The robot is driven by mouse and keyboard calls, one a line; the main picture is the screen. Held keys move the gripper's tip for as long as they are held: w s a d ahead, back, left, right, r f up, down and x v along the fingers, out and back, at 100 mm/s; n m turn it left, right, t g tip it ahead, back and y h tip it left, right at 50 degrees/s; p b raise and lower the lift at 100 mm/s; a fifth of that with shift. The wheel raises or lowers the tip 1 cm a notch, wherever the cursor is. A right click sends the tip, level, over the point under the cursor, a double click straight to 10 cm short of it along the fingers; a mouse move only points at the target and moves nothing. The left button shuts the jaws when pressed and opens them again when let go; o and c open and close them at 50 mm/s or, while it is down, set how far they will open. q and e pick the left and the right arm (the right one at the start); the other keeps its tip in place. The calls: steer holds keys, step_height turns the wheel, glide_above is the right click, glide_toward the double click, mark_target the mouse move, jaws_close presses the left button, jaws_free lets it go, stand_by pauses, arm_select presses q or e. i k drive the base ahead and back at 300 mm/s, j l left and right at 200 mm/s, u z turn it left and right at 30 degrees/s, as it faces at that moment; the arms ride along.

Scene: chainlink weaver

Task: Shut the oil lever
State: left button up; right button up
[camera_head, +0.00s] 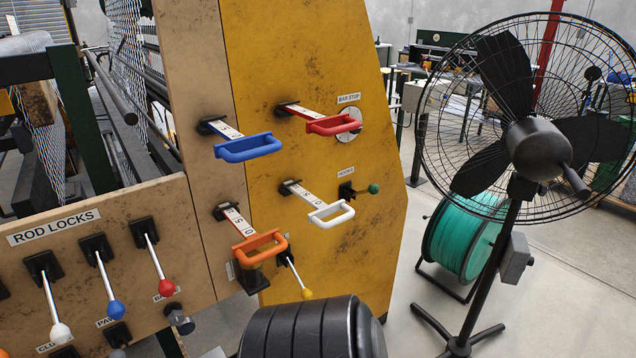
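No label reading "oil" is legible, so I cannot tell which lever is the oil lever. On the yellow panel (345,230), a lever with a yellow knob (306,293) points down and right, partly behind the orange handle (260,248). A lever with a green knob (373,188) sticks out to the right under a small label. On the rod locks panel (100,262), levers with a white knob (60,333), a blue knob (116,309) and a red knob (166,287) slant downward. Neither gripper is in view.
Blue (248,147), red (332,124) and white (331,212) pull handles jut from the panels. A black fan (538,148) and a green reel (465,238) stand at right. A dark ribbed shape hides the bottom middle. Some floor between panel and fan is clear.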

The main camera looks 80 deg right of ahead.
mark_target(298, 277)
steer(key=z, duration=2.6)
